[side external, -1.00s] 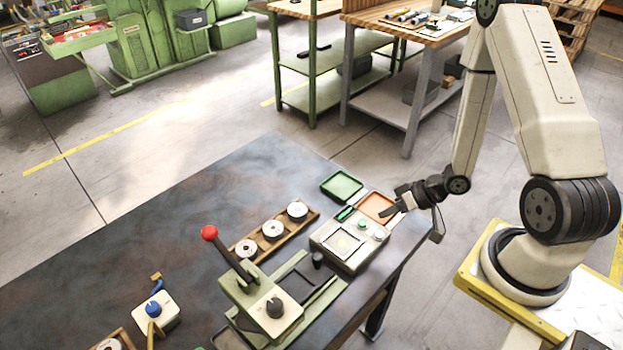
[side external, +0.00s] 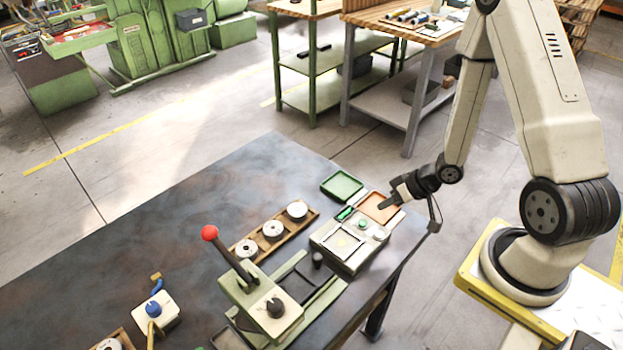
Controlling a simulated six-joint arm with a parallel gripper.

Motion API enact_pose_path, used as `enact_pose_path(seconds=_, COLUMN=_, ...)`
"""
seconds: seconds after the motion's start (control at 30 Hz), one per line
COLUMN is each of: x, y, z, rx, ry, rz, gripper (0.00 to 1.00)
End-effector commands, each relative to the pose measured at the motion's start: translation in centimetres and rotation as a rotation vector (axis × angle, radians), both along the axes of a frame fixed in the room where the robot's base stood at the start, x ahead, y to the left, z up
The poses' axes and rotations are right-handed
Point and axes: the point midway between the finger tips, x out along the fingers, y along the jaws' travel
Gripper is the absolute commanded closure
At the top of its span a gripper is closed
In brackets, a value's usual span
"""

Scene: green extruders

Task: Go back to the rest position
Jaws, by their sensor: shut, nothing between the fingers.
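My gripper (side external: 386,202) is at the right edge of the dark table (side external: 190,230). It is shut and empty, and its fingers point left and down. It hangs above or just in front of the orange tray (side external: 372,207) and hides part of it. The light grey box with a square recess (side external: 347,243) stands just below and left of the gripper. I cannot tell the exact gap between the fingertips and the tray.
A green tray (side external: 341,186) lies behind the box. A wooden rack (side external: 273,230) holds three silver discs. A press with a red-knobbed lever (side external: 260,300) stands in front, with a small blue-knobbed device (side external: 155,309) to its left. The far part of the table is clear.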

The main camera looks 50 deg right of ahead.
Motion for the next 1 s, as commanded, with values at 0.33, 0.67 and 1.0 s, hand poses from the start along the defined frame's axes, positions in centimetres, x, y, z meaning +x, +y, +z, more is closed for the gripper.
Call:
enact_pose_path(seconds=0.33, x=2.4, y=-0.5, z=4.8, rx=-0.304, ry=0.099, rz=0.002, gripper=1.0)
enact_pose_path(seconds=0.67, x=2.0, y=2.6, z=10.3, rx=-0.428, ry=0.212, rz=-0.003, gripper=1.0)
enact_pose_path(seconds=1.0, x=-0.7, y=7.9, z=14.6, rx=-0.39, ry=0.318, rz=0.043, gripper=1.0)
